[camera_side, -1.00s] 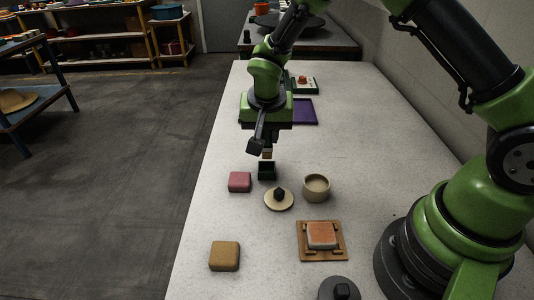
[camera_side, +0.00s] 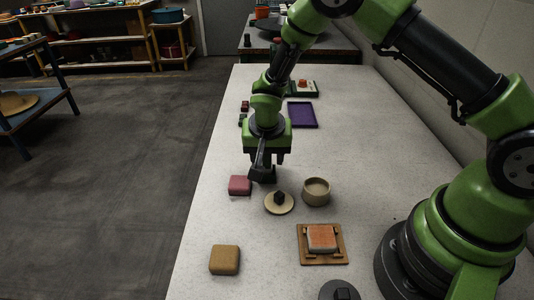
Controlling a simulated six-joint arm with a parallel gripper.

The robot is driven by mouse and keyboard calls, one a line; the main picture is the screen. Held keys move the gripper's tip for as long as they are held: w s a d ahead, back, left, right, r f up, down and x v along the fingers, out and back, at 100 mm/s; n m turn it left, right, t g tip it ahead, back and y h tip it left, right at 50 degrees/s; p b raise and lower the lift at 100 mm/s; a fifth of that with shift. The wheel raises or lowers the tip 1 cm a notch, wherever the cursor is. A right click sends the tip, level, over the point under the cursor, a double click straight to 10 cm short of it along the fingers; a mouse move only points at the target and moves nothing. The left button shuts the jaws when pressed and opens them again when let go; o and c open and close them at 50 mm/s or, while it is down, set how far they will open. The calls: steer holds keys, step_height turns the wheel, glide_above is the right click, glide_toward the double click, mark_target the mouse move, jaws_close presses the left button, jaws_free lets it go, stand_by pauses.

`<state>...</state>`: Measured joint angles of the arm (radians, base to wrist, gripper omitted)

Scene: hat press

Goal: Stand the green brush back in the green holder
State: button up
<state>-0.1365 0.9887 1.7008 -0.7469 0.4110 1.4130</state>
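My gripper (camera_side: 264,172) points down low over the table, just right of the pink block. Its dark fingers and body cover the spot where the green holder stood in the earlier frame, so the holder is hidden now. The green brush cannot be made out either; whether it is between my fingers or in the holder is hidden. I cannot tell how far the fingers are apart.
A pink block (camera_side: 239,185) sits close left of my gripper. A round lid with a dark knob (camera_side: 279,199) and a beige bowl (camera_side: 316,191) stand close right. A purple tray (camera_side: 302,115) lies behind. A tan block (camera_side: 224,260) and a wooden board (camera_side: 335,258) are in front.

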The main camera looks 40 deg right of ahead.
steer(key=s+r+n+t+y, duration=0.1)
steer(key=s+r, duration=0.4)
steer(key=r, duration=0.6)
steer(key=s+r+t+y, duration=0.1)
steer(key=s+r, duration=0.4)
steer(key=r, duration=0.7)
steer(key=s+a+r+n+t+y, duration=0.1)
steer(key=s+r+n+t+y, duration=0.1)
steer(key=s, duration=1)
step_height(320, 180, up, 2)
steer(key=shift+s+r+n+t, duration=0.15)
steer(key=shift+n+t, duration=0.35)
steer(key=shift+n, duration=0.5)
